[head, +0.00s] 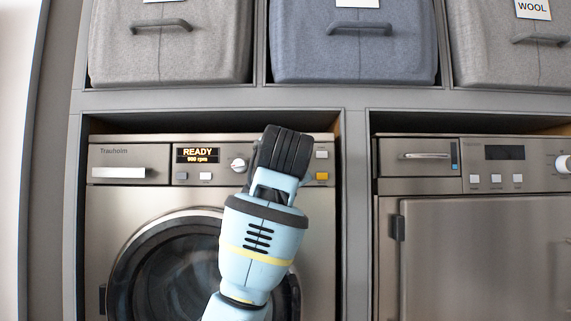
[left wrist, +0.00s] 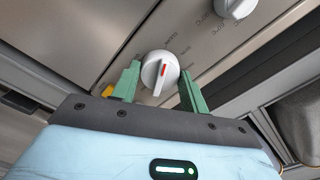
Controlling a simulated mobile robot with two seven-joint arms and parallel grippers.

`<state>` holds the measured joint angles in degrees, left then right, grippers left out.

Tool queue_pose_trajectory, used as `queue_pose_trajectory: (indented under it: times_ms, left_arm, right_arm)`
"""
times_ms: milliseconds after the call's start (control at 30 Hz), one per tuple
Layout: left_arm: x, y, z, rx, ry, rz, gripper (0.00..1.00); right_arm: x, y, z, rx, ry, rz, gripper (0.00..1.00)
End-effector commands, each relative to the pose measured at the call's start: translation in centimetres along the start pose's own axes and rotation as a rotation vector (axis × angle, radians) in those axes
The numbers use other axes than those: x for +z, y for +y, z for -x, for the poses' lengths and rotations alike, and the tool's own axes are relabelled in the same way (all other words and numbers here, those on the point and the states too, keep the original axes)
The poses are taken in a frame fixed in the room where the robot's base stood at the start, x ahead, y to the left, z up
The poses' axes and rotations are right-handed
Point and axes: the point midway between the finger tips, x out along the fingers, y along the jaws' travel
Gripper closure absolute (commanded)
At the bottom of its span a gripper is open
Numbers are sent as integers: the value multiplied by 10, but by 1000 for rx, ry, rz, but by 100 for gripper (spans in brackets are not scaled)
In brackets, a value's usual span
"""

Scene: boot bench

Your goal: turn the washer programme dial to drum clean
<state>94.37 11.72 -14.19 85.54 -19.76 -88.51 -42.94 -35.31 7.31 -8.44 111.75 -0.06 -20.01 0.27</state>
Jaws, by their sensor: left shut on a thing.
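The washer (head: 110,208) stands in the left bay, its display (head: 197,155) lit with READY and a smaller rpm line. In the left wrist view a white dial (left wrist: 153,82) with a red pointer mark sits between the green fingers of my left gripper (left wrist: 159,86). The gripper is shut on this dial. In the head view my left gripper (head: 276,152) hides this dial. A second white dial (head: 238,165) shows just left of it, and also at the top of the left wrist view (left wrist: 236,6).
A yellow button (head: 322,176) is right of the gripper. The round washer door (head: 135,250) is below, partly behind my arm. A second appliance (head: 480,250) stands to the right. Fabric bins (head: 352,55) fill the shelf above.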

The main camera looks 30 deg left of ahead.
Motion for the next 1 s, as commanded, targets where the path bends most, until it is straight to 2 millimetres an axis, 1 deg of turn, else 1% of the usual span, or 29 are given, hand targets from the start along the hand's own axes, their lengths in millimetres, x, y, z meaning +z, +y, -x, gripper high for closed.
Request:
queue_pose_trajectory:
  times_ms: [167,200,333,367,633,733,867,1000]
  left_arm:
    - [0,0,0,1,0,2,79]
    - [0,0,0,1,0,2,53]
    - [0,0,0,1,0,1,36]
    - [0,0,0,1,0,1,34]
    - [0,0,1,0,1,0,34]
    - [-1,0,6,-1,2,0,34]
    - [-1,0,22,-1,3,0,34]
    - [-1,0,46,-2,4,1,34]
  right_arm:
    - [0,0,0,0,0,0,100]
    - [0,0,0,0,0,0,100]
    - [0,0,0,0,0,0,100]
    - [0,0,0,0,0,0,100]
    - [0,0,0,0,0,0,100]
    - [0,0,0,0,0,0,100]
    - [1,0,0,0,-2,0,100]
    - [1,0,0,0,-1,0,100]
